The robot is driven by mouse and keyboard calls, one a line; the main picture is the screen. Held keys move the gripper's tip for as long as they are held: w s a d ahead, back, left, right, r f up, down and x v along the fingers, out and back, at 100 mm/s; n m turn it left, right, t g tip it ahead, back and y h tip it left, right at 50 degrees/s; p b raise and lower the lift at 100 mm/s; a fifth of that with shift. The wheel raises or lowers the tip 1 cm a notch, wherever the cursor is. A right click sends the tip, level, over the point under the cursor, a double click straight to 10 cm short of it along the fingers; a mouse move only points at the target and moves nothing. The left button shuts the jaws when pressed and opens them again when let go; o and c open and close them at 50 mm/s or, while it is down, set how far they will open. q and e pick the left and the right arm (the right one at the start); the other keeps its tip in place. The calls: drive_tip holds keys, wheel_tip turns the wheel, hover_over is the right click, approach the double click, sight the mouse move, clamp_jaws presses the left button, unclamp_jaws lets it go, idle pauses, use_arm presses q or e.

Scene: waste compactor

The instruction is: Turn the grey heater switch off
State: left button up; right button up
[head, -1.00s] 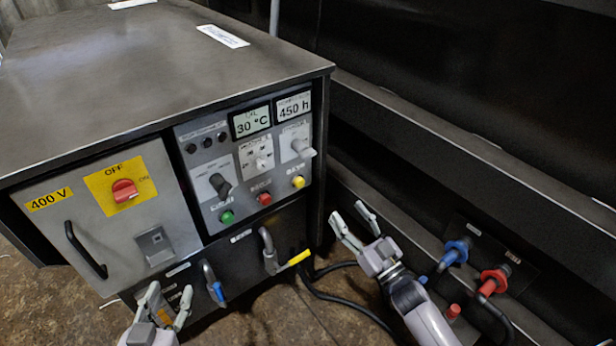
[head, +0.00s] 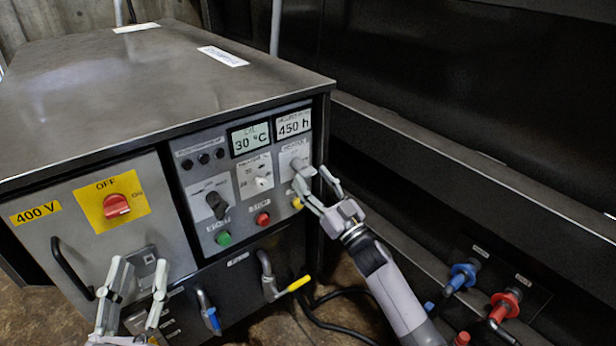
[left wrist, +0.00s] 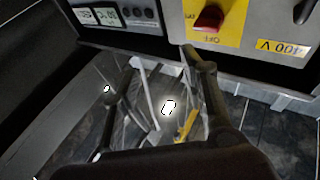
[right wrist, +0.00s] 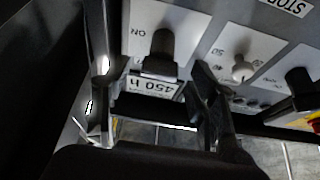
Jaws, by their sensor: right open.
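The grey heater switch (head: 298,163) is on the right of the control panel, below the 450 h display (head: 293,123). My right gripper (head: 311,178) is open in front of it and partly covers it. In the right wrist view the switch (right wrist: 163,48) looks dark and shows between the spread fingers (right wrist: 152,75), with an ON mark on its plate. I see no clear grip on it. My left gripper (head: 138,272) is open and empty in front of the cabinet's lower left; its fingers also show apart in the left wrist view (left wrist: 160,65).
Other controls are close by: a small white knob (head: 263,183), a black switch (head: 217,204), green (head: 223,238) and red (head: 263,219) buttons, and a yellow-handled valve (head: 298,284). A red main switch (head: 116,205) is at left. Dark beams stand at right.

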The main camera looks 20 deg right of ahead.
sight(303, 169)
use_arm(q)
drive_tip(key=shift+s+r+t+h, duration=0.25)
drive_tip(key=shift+r+t, duration=0.1)
drive_tip(key=shift+r, duration=0.25)
drive_tip(key=shift+s+r+t+h, duration=0.2)
drive_tip(key=shift+r+t, duration=0.15)
drive_tip(key=shift+r, duration=0.25)
use_arm(e)
drive_tip(key=shift+x, duration=1.4)
drive_tip(key=shift+c, duration=0.3)
drive_tip(key=c, duration=1.1)
